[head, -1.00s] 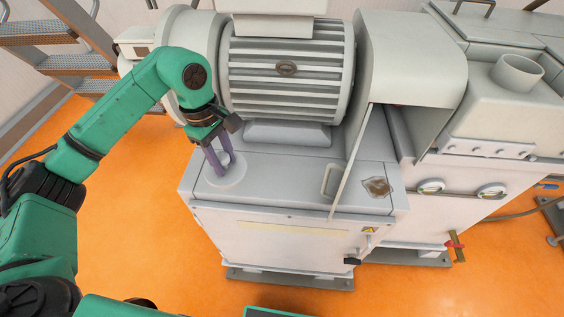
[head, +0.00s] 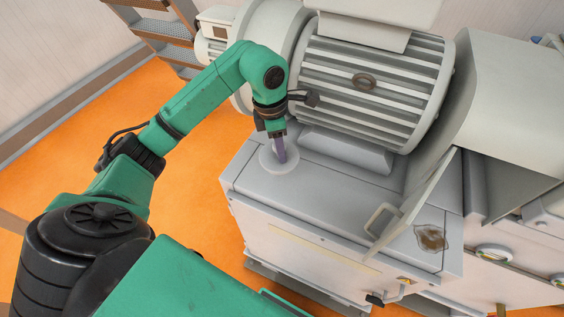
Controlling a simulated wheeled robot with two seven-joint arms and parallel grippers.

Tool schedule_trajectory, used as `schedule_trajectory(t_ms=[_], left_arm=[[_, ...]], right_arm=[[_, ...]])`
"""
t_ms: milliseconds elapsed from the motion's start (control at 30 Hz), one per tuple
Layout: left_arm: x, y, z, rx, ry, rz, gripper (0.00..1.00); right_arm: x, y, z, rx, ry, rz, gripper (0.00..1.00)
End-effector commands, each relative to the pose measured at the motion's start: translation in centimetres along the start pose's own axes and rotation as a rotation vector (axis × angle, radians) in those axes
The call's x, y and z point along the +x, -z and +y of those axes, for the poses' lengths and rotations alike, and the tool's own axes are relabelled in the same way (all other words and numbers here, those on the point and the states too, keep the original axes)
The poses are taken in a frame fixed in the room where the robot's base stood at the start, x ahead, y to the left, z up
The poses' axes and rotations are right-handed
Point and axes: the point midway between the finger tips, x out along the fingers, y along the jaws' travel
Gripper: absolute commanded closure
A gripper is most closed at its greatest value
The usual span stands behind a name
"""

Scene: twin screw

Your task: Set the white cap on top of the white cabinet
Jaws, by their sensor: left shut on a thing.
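The white cap (head: 266,163) shows as a pale round disc at the back left corner of the white cabinet's (head: 302,207) top. It looks flat against the top, but I cannot tell whether it rests fully on it. My left gripper (head: 280,157) points down at the disc's middle, its purple fingers shut on the cap. The fingers hide the part they grip. My right gripper is not in view.
A large ribbed motor (head: 372,90) stands right behind the cabinet top. An open panel with a handle (head: 382,219) and a brown stain (head: 431,238) are on the right. The middle of the cabinet top is clear.

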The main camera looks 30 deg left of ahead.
Motion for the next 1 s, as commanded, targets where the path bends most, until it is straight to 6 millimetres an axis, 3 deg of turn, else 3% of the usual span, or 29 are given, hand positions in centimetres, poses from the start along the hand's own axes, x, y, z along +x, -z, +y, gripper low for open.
schedule_trajectory(t_ms=[333, 700, 733, 800, 1000], left_arm=[[6.0, 0.7, -0.1, 0.001, 0.003, 0.0, 1.0], [7.0, 0.8, 0.0, 0.002, -0.001, -0.001, 1.0], [7.0, 0.8, 0.0, 0.002, -0.001, -0.001, 0.56], [6.8, 0.8, 0.0, 0.002, 0.0, -0.001, 0.3], [6.8, 0.8, 0.0, 0.002, 0.0, -0.001, 0.3]], right_arm=[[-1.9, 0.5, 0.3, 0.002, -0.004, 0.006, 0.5], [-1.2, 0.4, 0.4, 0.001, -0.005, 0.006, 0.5], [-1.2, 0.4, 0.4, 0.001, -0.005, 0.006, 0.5], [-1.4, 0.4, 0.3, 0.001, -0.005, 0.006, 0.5], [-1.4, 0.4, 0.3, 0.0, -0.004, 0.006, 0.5]])
